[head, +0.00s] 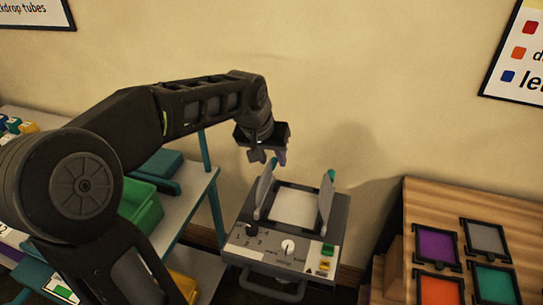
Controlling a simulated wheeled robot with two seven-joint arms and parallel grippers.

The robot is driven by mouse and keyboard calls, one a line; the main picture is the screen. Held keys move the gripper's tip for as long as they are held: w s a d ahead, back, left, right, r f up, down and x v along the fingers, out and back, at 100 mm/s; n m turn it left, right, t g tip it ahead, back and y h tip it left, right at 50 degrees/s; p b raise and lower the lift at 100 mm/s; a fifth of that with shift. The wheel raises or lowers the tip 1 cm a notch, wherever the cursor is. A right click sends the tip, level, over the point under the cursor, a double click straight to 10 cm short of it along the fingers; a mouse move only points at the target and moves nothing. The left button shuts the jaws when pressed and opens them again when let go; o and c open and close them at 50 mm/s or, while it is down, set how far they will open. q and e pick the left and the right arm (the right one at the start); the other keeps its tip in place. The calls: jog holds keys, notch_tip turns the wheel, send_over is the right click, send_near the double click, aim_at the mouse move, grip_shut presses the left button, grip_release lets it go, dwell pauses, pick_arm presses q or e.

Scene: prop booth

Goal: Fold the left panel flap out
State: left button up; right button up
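A grey panel unit (241,241) stands low in front of the wall with a pale panel face (294,207). Its left flap (264,192) stands up steeply along the left side of that face. Its right flap (325,203) stands up on the other side, with a teal tab at its top. My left gripper (270,157) points down right at the top of the left flap. Its fingers look apart, one to each side of the flap's tip. The flap's top edge is partly hidden, and I cannot tell if they touch it. My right gripper is out of view.
A shelf table (199,190) with a green bin (141,207) is at the left, partly behind my arm. A wooden stand (440,203) with framed colour squares is at the right. The wall is close behind the unit.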

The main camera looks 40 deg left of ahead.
pick_arm(q)
grip_shut()
dwell(1.2)
